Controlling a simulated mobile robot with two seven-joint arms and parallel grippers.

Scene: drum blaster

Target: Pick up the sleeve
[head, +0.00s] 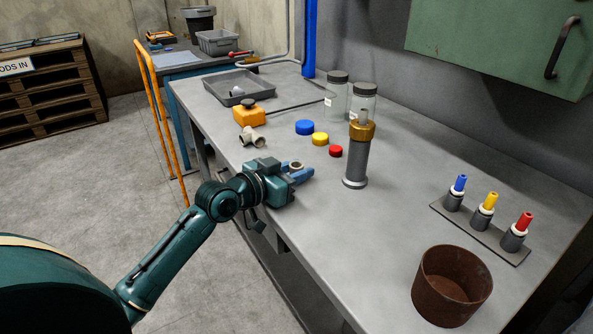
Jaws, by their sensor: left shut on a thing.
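My left gripper (300,175) reaches over the front part of the bench. Its blue fingers are shut on a small ring-shaped piece, which looks like the sleeve (296,165). Only its brownish round top and pale rim show between the fingers; the rest is hidden. I cannot tell whether it touches the bench top. A grey post (356,162) with a round foot stands upright to the right, apart from the gripper, with a brass collar (362,131) on top. My right gripper is not in view.
Blue (305,127), yellow (320,139) and red (336,151) caps lie behind the gripper. A pale pipe fitting (252,138) and an orange box (249,116) are farther back. A rusty pot (452,285) and a rack (482,232) stand right. Bench between is clear.

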